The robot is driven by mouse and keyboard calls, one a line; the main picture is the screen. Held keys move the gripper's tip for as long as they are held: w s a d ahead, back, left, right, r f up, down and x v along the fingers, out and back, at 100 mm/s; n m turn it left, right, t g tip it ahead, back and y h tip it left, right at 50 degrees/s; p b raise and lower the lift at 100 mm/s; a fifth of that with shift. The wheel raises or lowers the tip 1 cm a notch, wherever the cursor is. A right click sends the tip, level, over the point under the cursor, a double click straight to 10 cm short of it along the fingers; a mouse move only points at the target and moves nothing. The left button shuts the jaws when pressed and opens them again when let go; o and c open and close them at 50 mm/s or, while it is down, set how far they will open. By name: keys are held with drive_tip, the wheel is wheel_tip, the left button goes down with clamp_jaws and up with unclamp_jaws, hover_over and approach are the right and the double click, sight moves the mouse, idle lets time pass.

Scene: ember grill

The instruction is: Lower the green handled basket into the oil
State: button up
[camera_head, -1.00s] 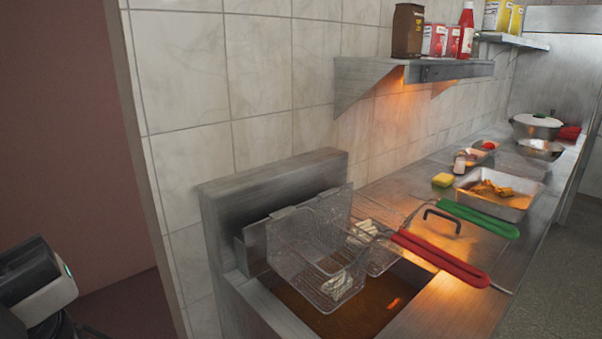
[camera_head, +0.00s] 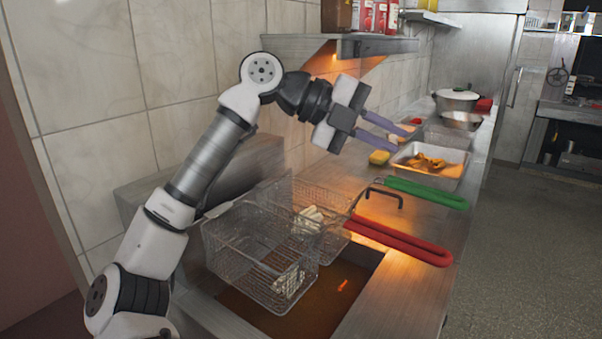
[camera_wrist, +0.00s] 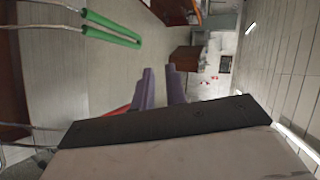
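The green handle (camera_head: 428,193) stretches right over the counter from the rear wire basket (camera_head: 325,203), which is partly hidden behind the front basket. The green handle also shows at the upper left of the wrist view (camera_wrist: 112,31). The front wire basket (camera_head: 250,262) has a red handle (camera_head: 400,243). Both baskets hang over the fryer's dark brown oil (camera_head: 325,285), with pale food inside. My gripper (camera_head: 404,140) is open and empty, with purple fingers apart, above the counter beyond the green handle. Its fingers also show in the wrist view (camera_wrist: 162,72).
A steel tray (camera_head: 433,163) with fried food, a yellow sponge (camera_head: 379,157) and a pot (camera_head: 457,100) stand along the counter. A wall shelf (camera_head: 345,46) with packages is behind my arm. Open floor (camera_head: 525,240) lies to the right.

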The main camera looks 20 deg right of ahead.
drive_tip(key=w+f+n+t+y, duration=0.3)
drive_tip(key=w+f+n+y, duration=0.3)
drive_tip(key=f, duration=0.3)
drive_tip(key=w+a+f+n+t+y, duration=0.2)
drive_tip(key=w+a+n+y, duration=0.4)
drive_tip(key=a, duration=0.4)
drive_tip(key=shift+m, duration=0.5)
drive_tip(key=f, duration=0.8)
drive_tip(key=w+f, duration=0.1)
drive_tip(key=f, duration=0.4)
drive_tip(key=shift+d+f+p, duration=0.1)
drive_tip(key=shift+d+p, duration=0.2)
drive_tip(key=shift+c, duration=0.2)
clamp_jaws()
drive_tip(key=shift+c, duration=0.9)
unclamp_jaws()
drive_tip(key=o, duration=0.5)
drive_tip(key=shift+o, duration=0.2)
